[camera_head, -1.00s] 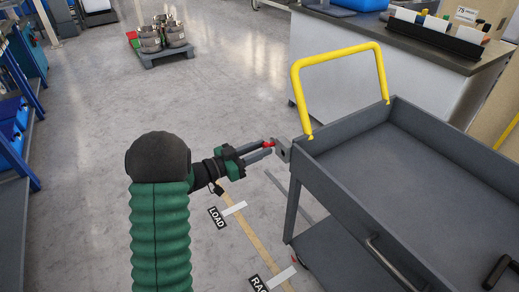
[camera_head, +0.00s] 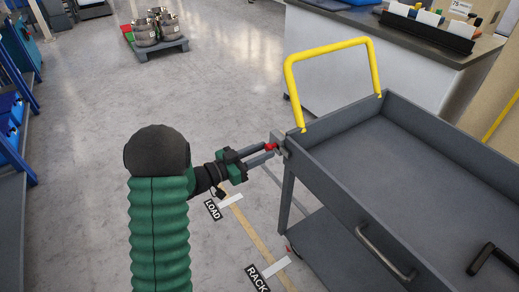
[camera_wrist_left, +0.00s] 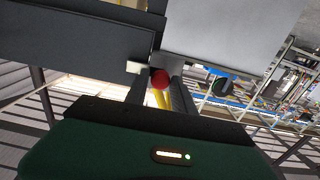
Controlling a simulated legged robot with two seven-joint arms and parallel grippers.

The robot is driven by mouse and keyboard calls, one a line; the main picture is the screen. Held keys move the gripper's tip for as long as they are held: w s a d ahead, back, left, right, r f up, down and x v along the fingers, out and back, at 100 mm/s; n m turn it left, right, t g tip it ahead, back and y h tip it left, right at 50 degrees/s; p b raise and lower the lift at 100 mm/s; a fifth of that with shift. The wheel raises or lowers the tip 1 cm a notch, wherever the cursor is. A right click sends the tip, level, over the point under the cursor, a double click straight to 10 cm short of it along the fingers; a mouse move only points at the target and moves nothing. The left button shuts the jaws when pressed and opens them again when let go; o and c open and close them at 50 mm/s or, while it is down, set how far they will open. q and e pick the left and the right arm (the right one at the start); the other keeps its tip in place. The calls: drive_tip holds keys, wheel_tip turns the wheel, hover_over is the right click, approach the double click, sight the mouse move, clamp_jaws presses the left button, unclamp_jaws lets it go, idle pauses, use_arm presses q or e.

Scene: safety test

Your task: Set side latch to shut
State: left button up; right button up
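The side latch shows as a red knob (camera_head: 271,147) by a small grey bracket (camera_head: 280,141) at the near left corner of the grey cart (camera_head: 345,190). My left gripper (camera_head: 266,154) is at this corner, with one finger on each side of the knob, and looks shut on it. In the left wrist view the red knob (camera_wrist_left: 160,78) sits between the tips of my left gripper (camera_wrist_left: 161,88). The fingers partly hide the latch, and its exact position is hard to tell.
A yellow push handle (camera_head: 289,85) rises from the cart's end, close to the latch. A black bar-like thing (camera_head: 490,257) shows at the cart's right. A pallet with metal pots (camera_head: 158,50) stands far back. The floor left of the cart is clear.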

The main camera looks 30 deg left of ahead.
use_arm(q)
drive_tip(key=shift+o, duration=1.7)
drive_tip(key=shift+d+r, duration=0.2)
drive_tip(key=shift+d, duration=0.25)
drive_tip(key=p+v, duration=0.5)
drive_tip(key=v, duration=1.1)
drive_tip(key=shift+s, duration=0.4)
use_arm(e)
drive_tip(key=r, duration=0.5)
drive_tip(key=shift+d, duration=0.25)
use_arm(q)
drive_tip(key=shift+a, duration=0.15)
use_arm(e)
drive_tip(key=shift+f, duration=0.1)
